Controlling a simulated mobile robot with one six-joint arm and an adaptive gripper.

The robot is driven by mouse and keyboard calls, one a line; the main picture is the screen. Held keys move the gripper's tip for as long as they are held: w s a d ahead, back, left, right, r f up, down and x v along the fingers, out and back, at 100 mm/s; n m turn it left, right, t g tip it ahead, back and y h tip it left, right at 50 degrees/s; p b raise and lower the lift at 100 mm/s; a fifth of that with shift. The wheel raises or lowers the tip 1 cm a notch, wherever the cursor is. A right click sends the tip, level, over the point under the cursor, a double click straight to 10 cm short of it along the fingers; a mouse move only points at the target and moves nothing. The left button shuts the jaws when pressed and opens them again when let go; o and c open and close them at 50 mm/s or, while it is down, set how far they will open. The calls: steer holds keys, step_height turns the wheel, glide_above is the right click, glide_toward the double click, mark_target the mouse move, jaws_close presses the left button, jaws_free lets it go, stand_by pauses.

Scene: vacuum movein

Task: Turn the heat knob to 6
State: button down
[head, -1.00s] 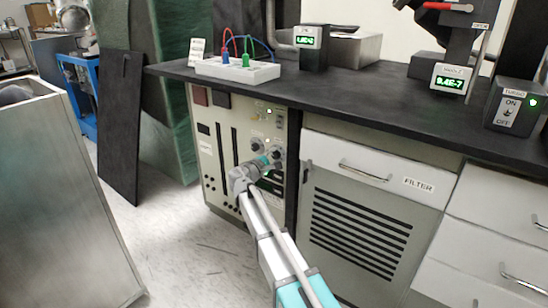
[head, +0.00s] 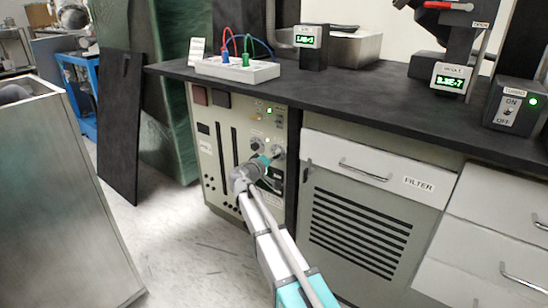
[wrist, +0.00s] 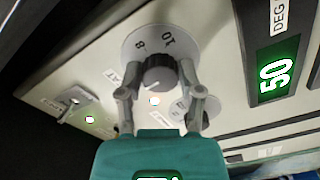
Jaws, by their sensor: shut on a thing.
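The heat knob (wrist: 158,74) is a dark round knob on a pale dial plate (wrist: 135,45) in the wrist view. The numbers 8 and 10 show on the plate; the other numbers are hidden or out of view. My gripper (wrist: 159,72) is shut on the knob, one finger on each side. I cannot tell exactly where the knob's pointer stands.
A toggle switch (wrist: 72,104) and small lit lamps (wrist: 90,119) sit left of the knob in the wrist view. The black worktop (head: 350,95) overhangs the panel. A vented filter door (head: 355,230) is to the right. A metal bin (head: 60,200) stands left, with open floor between.

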steer(key=m, duration=0.6)
steer(key=shift+w+m, duration=0.1)
steer(key=shift+m, duration=0.2)
stand_by(0.4)
steer(key=shift+c, duration=1.3)
jaws_free()
steer(key=v, duration=1.2)
steer(key=shift+f, duration=0.1)
